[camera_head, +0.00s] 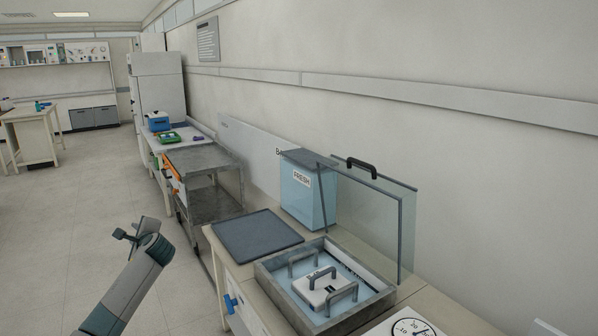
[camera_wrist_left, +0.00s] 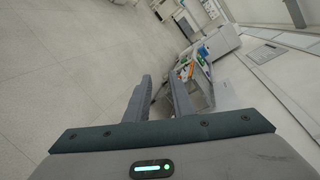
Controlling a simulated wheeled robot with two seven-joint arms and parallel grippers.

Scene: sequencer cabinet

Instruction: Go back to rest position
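My left gripper (camera_head: 136,233) is raised at the lower left of the head view, over the floor and to the left of the bench, apart from everything. In the left wrist view its two grey fingers (camera_wrist_left: 160,82) stand apart with nothing between them. My right gripper shows in neither view.
On the bench to the right are a dark mat (camera_head: 257,234), a blue box marked FRESH (camera_head: 303,192), a clear panel (camera_head: 375,215) and a metal tray (camera_head: 275,282) holding a white handled block (camera_head: 322,288). A metal cart (camera_head: 208,160) stands beyond.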

